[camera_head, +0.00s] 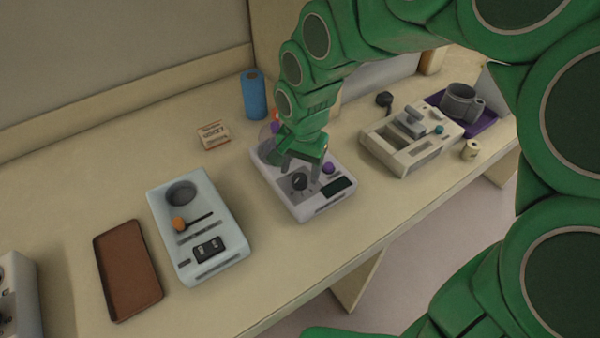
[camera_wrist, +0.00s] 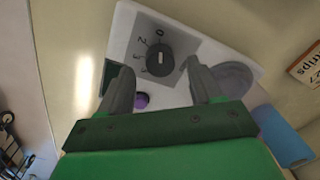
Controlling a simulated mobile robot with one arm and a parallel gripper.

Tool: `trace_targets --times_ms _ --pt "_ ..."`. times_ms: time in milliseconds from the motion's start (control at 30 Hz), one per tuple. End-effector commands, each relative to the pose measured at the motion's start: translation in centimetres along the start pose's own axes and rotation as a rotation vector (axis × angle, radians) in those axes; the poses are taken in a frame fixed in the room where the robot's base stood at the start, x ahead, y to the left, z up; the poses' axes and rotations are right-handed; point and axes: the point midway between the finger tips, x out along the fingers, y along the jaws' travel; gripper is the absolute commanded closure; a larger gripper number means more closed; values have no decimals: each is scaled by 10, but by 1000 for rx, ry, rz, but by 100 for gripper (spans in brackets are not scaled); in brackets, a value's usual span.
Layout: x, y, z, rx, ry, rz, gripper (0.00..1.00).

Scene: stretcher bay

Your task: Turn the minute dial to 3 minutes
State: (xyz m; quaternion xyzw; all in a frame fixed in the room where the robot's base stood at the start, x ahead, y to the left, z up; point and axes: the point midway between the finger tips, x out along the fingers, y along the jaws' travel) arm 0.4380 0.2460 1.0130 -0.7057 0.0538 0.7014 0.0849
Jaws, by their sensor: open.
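The minute dial (camera_head: 299,182) is a round black knob on a dark grey panel of a white device (camera_head: 311,213). In the wrist view the dial (camera_wrist: 160,61) sits between my finger tips, with printed digits around it. A 0 and a 2 can be read; the others are too small to be sure. A pale mark shows on the knob, but its exact setting is unclear. My gripper (camera_head: 301,172) points down over the device, open. In the wrist view my gripper (camera_wrist: 159,68) has one finger on each side of the dial, apparently apart from it.
The device also has a purple button (camera_head: 328,168) and a dark display (camera_head: 338,187). A pale blue device (camera_head: 220,262) and brown tray (camera_head: 128,270) stand left, a beige device (camera_head: 410,160) right. A small box (camera_head: 213,134) and blue cylinder (camera_head: 255,95) are behind.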

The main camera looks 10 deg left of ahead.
Motion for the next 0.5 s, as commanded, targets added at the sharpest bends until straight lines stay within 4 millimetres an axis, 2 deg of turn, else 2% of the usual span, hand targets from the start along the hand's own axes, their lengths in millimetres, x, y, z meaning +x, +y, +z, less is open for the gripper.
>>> trace_targets --times_ms 200,500 --pt "20 0 0 0 -2 2 36" --pt "23 0 0 0 0 0 36"
